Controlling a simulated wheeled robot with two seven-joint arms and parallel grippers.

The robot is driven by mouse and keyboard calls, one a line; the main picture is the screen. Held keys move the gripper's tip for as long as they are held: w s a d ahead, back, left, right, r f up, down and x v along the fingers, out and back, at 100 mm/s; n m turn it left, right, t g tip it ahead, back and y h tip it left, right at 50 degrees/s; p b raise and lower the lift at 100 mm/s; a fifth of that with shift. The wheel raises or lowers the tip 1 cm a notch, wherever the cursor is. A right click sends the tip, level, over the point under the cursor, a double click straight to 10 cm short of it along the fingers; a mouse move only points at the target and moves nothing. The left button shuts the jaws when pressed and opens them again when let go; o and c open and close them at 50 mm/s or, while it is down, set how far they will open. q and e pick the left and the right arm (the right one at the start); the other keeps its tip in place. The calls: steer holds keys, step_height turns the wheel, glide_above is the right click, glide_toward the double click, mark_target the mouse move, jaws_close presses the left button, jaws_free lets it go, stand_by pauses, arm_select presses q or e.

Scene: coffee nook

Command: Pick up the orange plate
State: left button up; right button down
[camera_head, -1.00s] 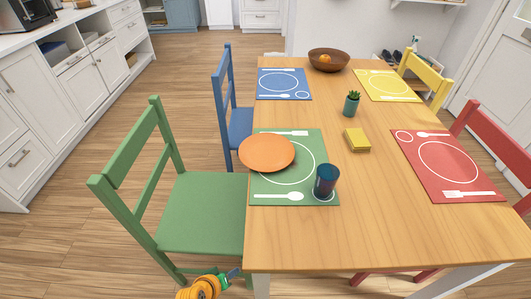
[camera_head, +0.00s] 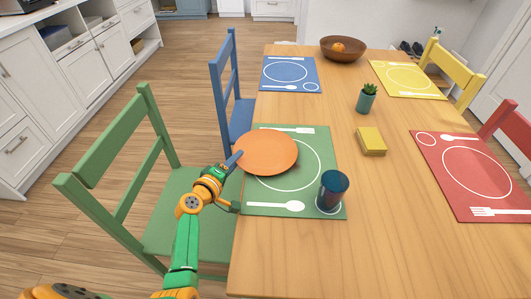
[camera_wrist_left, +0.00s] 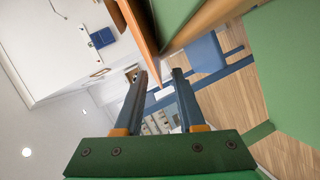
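The orange plate (camera_head: 268,152) lies on the left part of the green placemat (camera_head: 318,150), its left rim out over the table edge. My left gripper (camera_head: 233,159) is at that left rim. In the left wrist view the plate shows edge-on as an orange strip (camera_wrist_left: 138,28). My left gripper's two fingers (camera_wrist_left: 159,74) stand apart there, with the plate's rim at the gap between their tips. I cannot tell whether they touch it. My right gripper is not in view.
A dark blue cup (camera_head: 332,190) stands on the placemat's right front corner. A yellow box (camera_head: 371,141) and potted plant (camera_head: 366,98) are farther right. The green chair (camera_head: 120,150) stands left of the table, beneath my left arm. A blue chair (camera_head: 225,90) is behind it.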

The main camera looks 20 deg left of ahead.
arm_select(q)
steer(key=shift+w+f, duration=0.2)
steer(key=shift+w, duration=0.05)
steer(key=shift+s+r, duration=0.1)
steer(key=shift+s, duration=0.05)
jaws_close()
stand_by(1.0)
